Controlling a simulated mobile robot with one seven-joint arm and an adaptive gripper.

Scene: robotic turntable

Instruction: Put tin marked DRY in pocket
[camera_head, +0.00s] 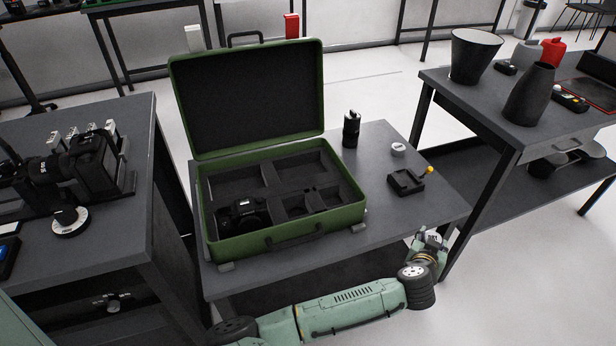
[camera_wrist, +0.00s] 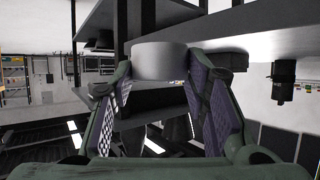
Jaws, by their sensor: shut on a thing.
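My gripper (camera_head: 432,242) is low in front of the table's right front corner. In the wrist view, my gripper (camera_wrist: 158,78) is shut on a plain grey round tin (camera_wrist: 160,58); no marking on it can be read there. In the head view a small pale patch with dark marks shows at the gripper, too small to read. Another small pale tin (camera_head: 398,150) stands on the table, its label unreadable. The open green case (camera_head: 290,235) has black foam with several pockets. A black camera (camera_head: 243,216) fills the front left pocket; the back and small front right pockets look empty.
The case's lid (camera_head: 248,105) stands up at the back. A black cylinder (camera_head: 351,130) and a black charger-like block (camera_head: 405,182) with a yellow knob stand right of the case on the grey table (camera_head: 375,215). Side tables flank it left and right.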

